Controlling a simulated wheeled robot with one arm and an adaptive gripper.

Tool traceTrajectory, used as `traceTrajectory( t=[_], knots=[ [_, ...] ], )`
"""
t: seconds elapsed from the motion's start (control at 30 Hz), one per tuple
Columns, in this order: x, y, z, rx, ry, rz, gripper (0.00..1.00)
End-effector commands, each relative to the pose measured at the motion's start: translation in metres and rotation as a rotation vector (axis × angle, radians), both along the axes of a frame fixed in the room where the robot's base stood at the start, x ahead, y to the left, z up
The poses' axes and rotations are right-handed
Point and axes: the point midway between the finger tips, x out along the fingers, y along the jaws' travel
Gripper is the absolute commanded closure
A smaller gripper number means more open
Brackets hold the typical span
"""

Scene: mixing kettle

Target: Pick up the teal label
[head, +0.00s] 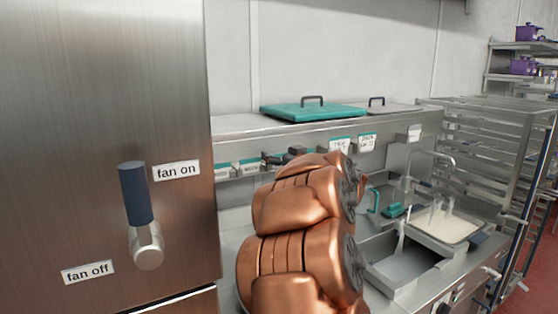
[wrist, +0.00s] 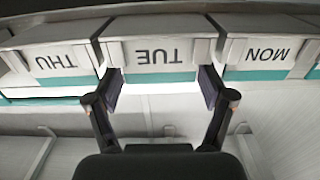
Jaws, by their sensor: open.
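In the wrist view three pale label boxes stand in a row, their day names upside down: THU (wrist: 55,62), TUE (wrist: 158,56) and MON (wrist: 264,55). Each has a teal band along its near edge; the TUE box's teal label band (wrist: 160,77) lies between my fingertips. My gripper (wrist: 160,85) is open, with one finger at each side of the TUE box's near edge. I cannot tell whether the fingers touch it. In the head view, similar teal-striped boxes (head: 249,166) sit on the wall ledge, and my copper arm hides part of the row.
A steel cabinet with a fan lever (head: 135,195) stands close on the left. A teal lid (head: 313,111) lies on the shelf above. White wall signs (head: 367,142) hang to the right. A sink (head: 405,262) and a wire rack (head: 490,145) are farther right.

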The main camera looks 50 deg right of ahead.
Motion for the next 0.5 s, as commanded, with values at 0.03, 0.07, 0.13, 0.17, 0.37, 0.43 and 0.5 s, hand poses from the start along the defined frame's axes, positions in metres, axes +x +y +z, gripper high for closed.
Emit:
traceTrajectory(
  t=[0.03,0.07,0.13,0.17,0.37,0.43,0.5],
  knots=[
    [0.0016,-0.0003,-0.0002,0.000,0.001,0.001,0.19],
    [0.0019,-0.0004,-0.0003,0.000,0.000,0.001,0.19],
    [0.0020,-0.0005,-0.0003,0.000,0.000,0.000,0.19],
    [0.0019,-0.0005,-0.0002,0.000,0.000,0.000,0.19],
    [0.0017,-0.0004,0.0001,0.000,-0.001,0.000,0.30],
    [0.0017,-0.0004,0.0002,0.000,-0.001,0.000,0.38],
    [0.0017,-0.0004,0.0002,0.000,-0.001,0.000,0.45]
  ],
)
